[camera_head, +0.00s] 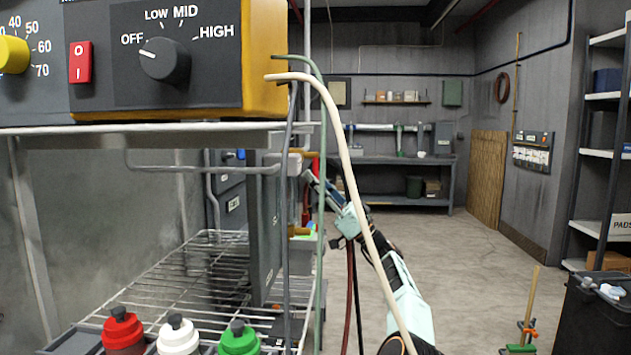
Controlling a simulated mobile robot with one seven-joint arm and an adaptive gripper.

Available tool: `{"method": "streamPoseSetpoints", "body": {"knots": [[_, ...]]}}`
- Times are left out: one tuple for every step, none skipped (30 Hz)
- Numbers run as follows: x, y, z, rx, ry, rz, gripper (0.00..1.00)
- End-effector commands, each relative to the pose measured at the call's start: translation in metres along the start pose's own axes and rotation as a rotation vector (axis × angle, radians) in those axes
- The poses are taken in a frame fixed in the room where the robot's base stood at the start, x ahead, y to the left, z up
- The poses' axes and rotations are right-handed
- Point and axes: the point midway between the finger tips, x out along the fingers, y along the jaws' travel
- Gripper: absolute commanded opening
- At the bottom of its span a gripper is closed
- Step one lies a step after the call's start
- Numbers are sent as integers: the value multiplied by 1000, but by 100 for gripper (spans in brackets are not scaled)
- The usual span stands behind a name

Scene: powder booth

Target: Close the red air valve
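A small red part (316,166), which may be the handle of the red air valve, shows behind the hoses near the picture's middle. It is too small and too covered to tell its position. My arm reaches up and left from the lower right. My gripper (311,181) is just below this red part, partly behind the green and cream hoses. I cannot tell whether it touches the part, or whether its fingers are open or shut.
A control box (190,60) with a dial sits on a shelf at upper left. Below is a wire rack (165,285) and red-, white- and green-capped bottles (178,335). A cream hose (345,165) hangs across my arm. A dark bin (595,320) stands right; the middle floor is clear.

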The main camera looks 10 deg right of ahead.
Motion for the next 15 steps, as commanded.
{"method": "streamPoseSetpoints", "body": {"knots": [[0, 0, 0, 1, -1, 0, 29], [-1, 0, 1, 1, -1, 0, 29], [-1, 0, 1, 1, -1, 0, 29], [-1, 0, 1, 2, -1, 0, 29], [-1, 0, 1, 2, -1, 0, 29], [-1, 0, 1, 2, -1, 0, 29], [-1, 0, 1, 2, -1, 0, 29], [-1, 0, 1, 2, -2, 0, 29], [-2, 0, 1, 2, -2, 0, 29], [-3, 0, 1, 2, -2, 0, 29], [-4, 0, 1, 3, -2, 0, 29], [-5, 1, 1, 3, -2, 0, 29], [-7, 1, 1, 3, -2, 0, 29], [-9, 2, 1, 4, -3, 1, 29], [-12, 2, 1, 4, -3, 2, 29]]}}
